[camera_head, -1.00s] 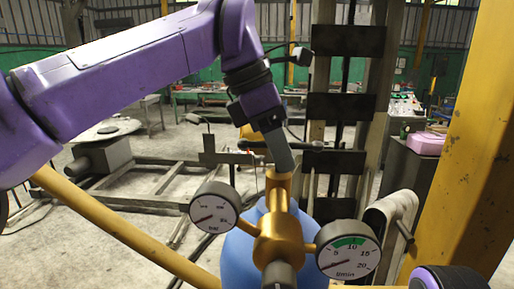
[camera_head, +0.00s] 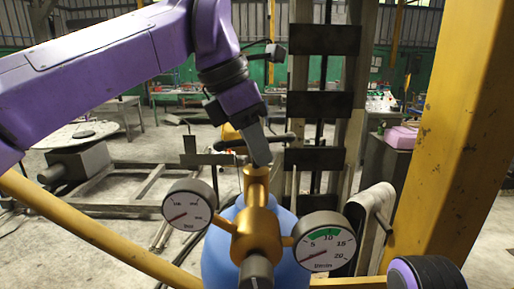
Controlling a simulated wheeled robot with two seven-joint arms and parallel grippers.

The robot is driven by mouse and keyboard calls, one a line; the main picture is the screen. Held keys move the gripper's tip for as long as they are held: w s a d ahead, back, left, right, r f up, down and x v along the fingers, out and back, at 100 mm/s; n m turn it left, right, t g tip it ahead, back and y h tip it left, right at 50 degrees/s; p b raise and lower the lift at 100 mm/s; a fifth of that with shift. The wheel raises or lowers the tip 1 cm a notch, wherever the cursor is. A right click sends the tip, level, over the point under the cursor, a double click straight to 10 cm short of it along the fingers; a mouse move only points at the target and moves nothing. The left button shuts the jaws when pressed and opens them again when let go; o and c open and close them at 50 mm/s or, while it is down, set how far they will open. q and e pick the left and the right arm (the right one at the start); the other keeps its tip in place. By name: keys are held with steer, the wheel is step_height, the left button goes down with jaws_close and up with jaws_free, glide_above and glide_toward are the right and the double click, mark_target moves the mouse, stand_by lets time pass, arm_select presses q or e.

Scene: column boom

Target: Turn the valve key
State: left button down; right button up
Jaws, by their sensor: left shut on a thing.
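The brass valve body (camera_head: 257,235) of a regulator stands at the lower centre on a blue cylinder (camera_head: 222,262). A dark bar (camera_head: 284,138), which looks like the handle of the valve key, lies across just above the brass neck (camera_head: 256,181). My left gripper (camera_head: 261,160) points down onto it, shut on it right over the neck. The gripper hides the middle of the bar and where it meets the valve. My right gripper is out of view.
Two round gauges, left (camera_head: 190,204) and right (camera_head: 325,244), flank the valve. A yellow post (camera_head: 447,140) rises close on the right, and a yellow bar (camera_head: 95,237) slants across the lower left. A dark-slatted upright frame (camera_head: 322,103) stands behind.

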arm_select(q)
steer(key=n+t+b, duration=0.1)
steer(key=n, duration=0.2)
steer(key=n+y, duration=0.1)
steer(key=n, duration=0.1)
steer(key=n+t, duration=0.1)
steer(key=n, duration=0.2)
steer(key=shift+t+y+b, duration=0.3)
steer(key=shift+y+b, duration=0.1)
steer(key=n+y, duration=0.1)
steer(key=n, duration=0.2)
steer(key=shift+n, duration=0.3)
steer(key=n+y, duration=0.1)
steer(key=n, duration=0.1)
steer(key=n+y+p, duration=0.1)
steer(key=n, duration=0.1)
steer(key=shift+n+t, duration=0.3)
steer(key=shift+n, duration=0.1)
steer(key=c, duration=1.1)
jaws_free()
